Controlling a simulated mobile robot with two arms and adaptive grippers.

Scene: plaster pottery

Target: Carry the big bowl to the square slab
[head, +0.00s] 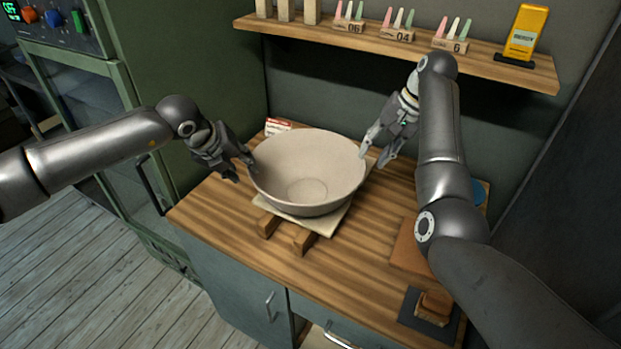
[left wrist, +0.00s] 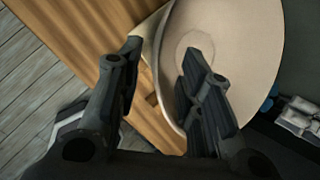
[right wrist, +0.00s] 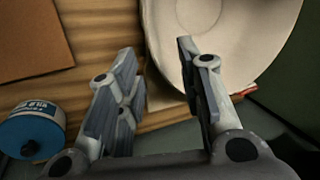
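The big bowl (head: 308,185) is pale, wide and upright. It stands on a pale square slab (head: 325,222), which rests on wooden battens (head: 303,240) on the worktop. My left gripper (head: 240,168) is open at the bowl's left rim; in the left wrist view (left wrist: 160,65) one finger is over the bowl's inside and the other outside. My right gripper (head: 375,150) is open at the right rim; in the right wrist view (right wrist: 158,50) its fingers lie either side of the rim. Contact with the rim is not clear. A brown square board (right wrist: 32,40) lies to the right, partly behind my right arm.
The wooden worktop (head: 222,205) is clear at the front left. A blue-topped tin (right wrist: 32,133) stands near the brown board. A dark mat with a wooden block (head: 433,305) lies at the front right. A shelf (head: 400,48) with small cones hangs above; a card (head: 278,125) stands behind the bowl.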

